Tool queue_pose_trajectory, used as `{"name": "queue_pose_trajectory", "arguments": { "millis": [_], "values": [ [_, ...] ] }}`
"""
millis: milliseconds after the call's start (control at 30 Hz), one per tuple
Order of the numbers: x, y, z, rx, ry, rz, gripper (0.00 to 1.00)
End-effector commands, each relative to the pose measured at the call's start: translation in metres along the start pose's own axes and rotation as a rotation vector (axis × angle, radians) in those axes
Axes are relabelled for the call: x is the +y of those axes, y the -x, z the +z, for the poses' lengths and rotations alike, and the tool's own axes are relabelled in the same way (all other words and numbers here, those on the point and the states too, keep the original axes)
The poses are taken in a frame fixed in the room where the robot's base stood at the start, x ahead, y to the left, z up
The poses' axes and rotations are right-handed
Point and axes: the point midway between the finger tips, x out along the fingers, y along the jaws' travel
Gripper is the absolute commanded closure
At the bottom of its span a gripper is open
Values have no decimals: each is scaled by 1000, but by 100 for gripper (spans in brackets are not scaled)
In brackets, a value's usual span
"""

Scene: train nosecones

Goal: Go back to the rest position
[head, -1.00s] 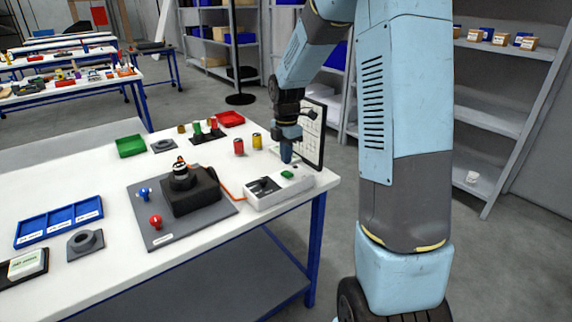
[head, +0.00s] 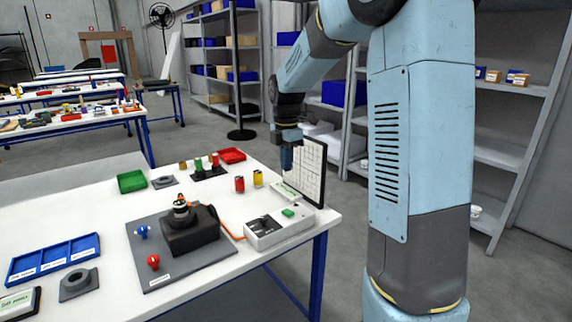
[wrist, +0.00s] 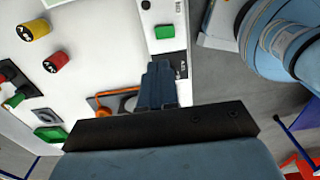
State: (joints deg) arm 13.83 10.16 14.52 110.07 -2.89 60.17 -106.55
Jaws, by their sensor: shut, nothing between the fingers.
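My gripper (head: 287,168) is shut and empty. In the head view it points down above the right end of the white table, behind the white control box (head: 279,230) and in front of the framed white panel (head: 307,165). It stands clear of the green button (head: 287,212) on that box. In the wrist view the closed fingers (wrist: 158,85) reach over the table, with the green button (wrist: 165,32) beyond them. My arm is bent and stretched out over the table.
A grey plate (head: 155,262) holds a dark block with a nosecone part and red and blue knobs. Red and yellow cylinders (head: 239,184) stand near my gripper. A blue tray (head: 52,259) lies at the left, a green tray (head: 131,181) at the back. Shelves stand behind.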

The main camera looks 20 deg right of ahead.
Motion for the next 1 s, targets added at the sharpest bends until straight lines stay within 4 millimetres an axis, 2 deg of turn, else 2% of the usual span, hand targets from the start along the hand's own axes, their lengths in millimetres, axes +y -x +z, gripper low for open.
{"name": "queue_pose_trajectory", "arguments": {
  "millis": [233,367,700,1000],
  "values": [
    [-2,3,-2,-4,-16,4,100],
    [-16,15,-9,-21,-105,26,100],
    [-87,62,-40,-55,-575,152,100],
    [-154,87,-65,-7,-1003,283,100]
  ]
}}
